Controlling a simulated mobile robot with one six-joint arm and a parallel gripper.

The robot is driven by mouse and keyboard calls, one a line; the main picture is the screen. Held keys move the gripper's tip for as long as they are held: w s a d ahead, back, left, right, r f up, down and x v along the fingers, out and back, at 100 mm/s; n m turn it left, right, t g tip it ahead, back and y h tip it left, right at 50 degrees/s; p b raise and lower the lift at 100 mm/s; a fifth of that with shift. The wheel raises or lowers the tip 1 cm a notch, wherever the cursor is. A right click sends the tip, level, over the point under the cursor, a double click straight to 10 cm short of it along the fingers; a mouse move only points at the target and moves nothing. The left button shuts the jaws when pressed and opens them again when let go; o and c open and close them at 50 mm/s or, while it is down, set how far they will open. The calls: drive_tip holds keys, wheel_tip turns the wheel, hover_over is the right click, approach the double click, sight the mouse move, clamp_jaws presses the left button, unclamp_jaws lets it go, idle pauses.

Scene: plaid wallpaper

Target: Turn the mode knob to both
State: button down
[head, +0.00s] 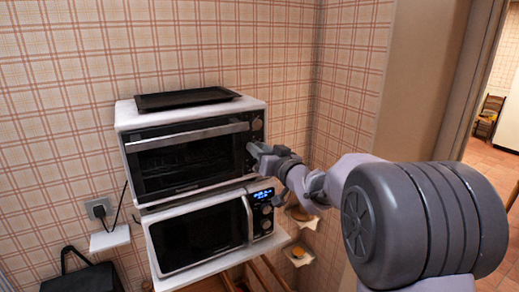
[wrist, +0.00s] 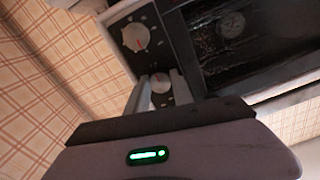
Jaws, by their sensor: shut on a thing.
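The upper oven (head: 185,150) is a white-topped toaster oven with a dark glass door and a black control strip on its right side. An upper knob (head: 257,124) shows above my gripper (head: 253,149). The fingers hide part of this knob. The mode labels are too small to read, so its setting cannot be told.
A microwave (head: 205,235) with a lit blue display stands directly below the oven. A black tray (head: 187,98) lies on the oven's top. The wall corner is close to the right. A wall socket (head: 99,208) with a cable is at the left.

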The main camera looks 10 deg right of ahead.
drive_tip(key=c, duration=1.1)
unclamp_jaws()
drive_tip(key=v, duration=1.7)
drive_tip(key=shift+s, duration=0.2)
